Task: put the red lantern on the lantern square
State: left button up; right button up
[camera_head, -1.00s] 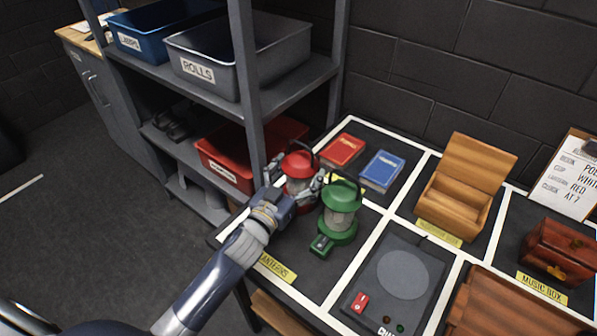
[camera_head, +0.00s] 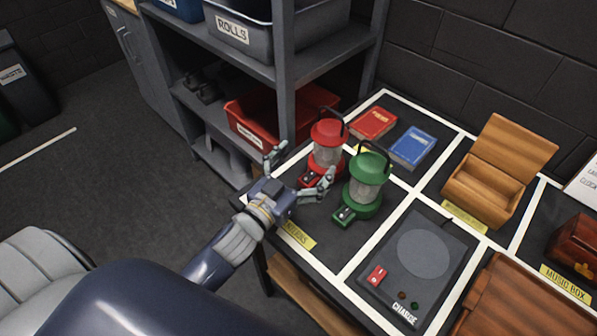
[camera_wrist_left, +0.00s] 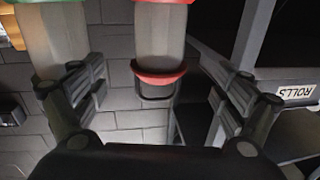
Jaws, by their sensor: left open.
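The red lantern (camera_head: 328,148) stands upright on the dark square with the yellow LANTERNS label (camera_head: 297,236), at the left of the table. The green lantern (camera_head: 364,183) stands close to its right on the same square. My left gripper (camera_head: 302,165) is open, with its fingers spread at the near side of the red lantern. In the left wrist view, which looks upside down, the red lantern (camera_wrist_left: 160,40) shows between the spread fingers, with a gap on each side. The green lantern (camera_wrist_left: 52,45) is at the left there. My right gripper is not in view.
A red book (camera_head: 374,123) and a blue book (camera_head: 413,146) lie behind the lanterns. A charger pad (camera_head: 425,250) and an open wooden box (camera_head: 482,188) are to the right. The shelf post (camera_head: 281,90) stands close at the left. A red bin (camera_head: 245,130) sits on the shelf.

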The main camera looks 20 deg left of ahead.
pick_arm(q)
jog(key=shift+s+a, duration=0.15)
jog(key=shift+s, duration=0.6)
jog(key=shift+s+a, duration=0.15)
jog(key=shift+s, duration=0.6)
